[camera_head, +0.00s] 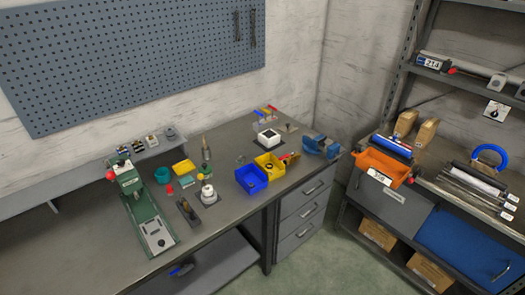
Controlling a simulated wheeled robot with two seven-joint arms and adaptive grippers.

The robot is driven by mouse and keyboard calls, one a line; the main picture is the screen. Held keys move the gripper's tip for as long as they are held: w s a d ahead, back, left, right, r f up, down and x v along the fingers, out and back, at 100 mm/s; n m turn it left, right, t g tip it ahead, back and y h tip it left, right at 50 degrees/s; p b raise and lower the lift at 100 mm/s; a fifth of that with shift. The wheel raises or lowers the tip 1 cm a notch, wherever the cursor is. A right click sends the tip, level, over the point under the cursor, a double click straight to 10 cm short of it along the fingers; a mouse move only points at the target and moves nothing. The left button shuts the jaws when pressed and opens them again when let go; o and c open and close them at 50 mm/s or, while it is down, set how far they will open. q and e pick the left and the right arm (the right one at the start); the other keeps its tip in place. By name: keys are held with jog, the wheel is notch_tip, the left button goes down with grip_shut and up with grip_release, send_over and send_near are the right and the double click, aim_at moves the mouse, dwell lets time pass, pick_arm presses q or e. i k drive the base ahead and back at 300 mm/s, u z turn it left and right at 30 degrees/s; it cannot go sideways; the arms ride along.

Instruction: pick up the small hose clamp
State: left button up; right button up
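I cannot make out the small hose clamp for certain. A small, thin ring-like item (241,159) lies on the workbench behind the blue bin (256,185), but it is too small to identify. The blue bin and the yellow bin (277,174) stand side by side near the middle of the bench. They hold small dark parts that I cannot identify. Neither of my grippers shows in the head view.
The grey workbench (235,217) also carries a green press (132,190), a white round device (207,195), a white box (268,137) and a blue vise (320,146). An orange bin (384,165) stands on the right-hand shelving.

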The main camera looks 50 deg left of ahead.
aim_at(240, 162)
jog(key=i, duration=1.2)
jog(key=u, duration=3.25)
